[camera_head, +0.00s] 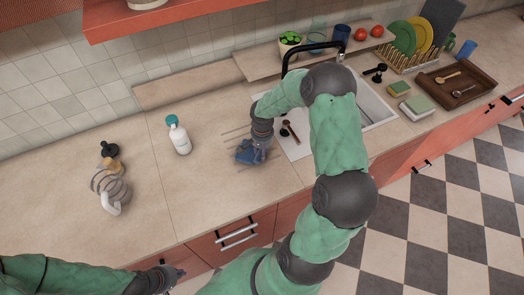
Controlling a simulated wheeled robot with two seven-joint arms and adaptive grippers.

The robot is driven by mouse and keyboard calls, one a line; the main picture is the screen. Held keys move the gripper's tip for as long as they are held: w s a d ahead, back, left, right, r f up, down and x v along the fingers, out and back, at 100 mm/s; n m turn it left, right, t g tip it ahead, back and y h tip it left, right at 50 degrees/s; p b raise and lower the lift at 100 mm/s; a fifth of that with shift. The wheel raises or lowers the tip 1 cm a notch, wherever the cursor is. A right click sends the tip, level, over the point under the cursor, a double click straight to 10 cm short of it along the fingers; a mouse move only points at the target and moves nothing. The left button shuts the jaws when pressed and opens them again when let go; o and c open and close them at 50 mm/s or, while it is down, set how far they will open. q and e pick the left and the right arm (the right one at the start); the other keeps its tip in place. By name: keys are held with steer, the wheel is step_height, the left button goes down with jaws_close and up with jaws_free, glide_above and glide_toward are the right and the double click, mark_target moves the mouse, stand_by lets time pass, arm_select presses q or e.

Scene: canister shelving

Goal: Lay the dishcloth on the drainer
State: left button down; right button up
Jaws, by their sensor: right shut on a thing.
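A blue dishcloth (246,157) is bunched in my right gripper (258,152), which is shut on it over the counter left of the sink. I cannot tell whether the cloth touches the rods or the counter. My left gripper (175,274) is low at the left, in front of the counter edge, apart from the cloth; its fingers are too small to judge.
A white bottle with a teal cap (180,137) and a glass jug (110,188) stand on the left counter. The sink (375,106) lies partly behind my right arm. A dish rack (408,61) with plates and a brown tray (480,81) stand at right. Counter between bottle and cloth is clear.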

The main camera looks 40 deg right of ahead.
steer(key=shift+f, duration=0.2)
steer(key=o, duration=1.1)
steer(key=shift+r, duration=0.15)
steer(key=shift+r, duration=0.3)
step_height(320, 180, up, 12)
steer(key=shift+f, duration=0.25)
steer(key=shift+r, duration=0.1)
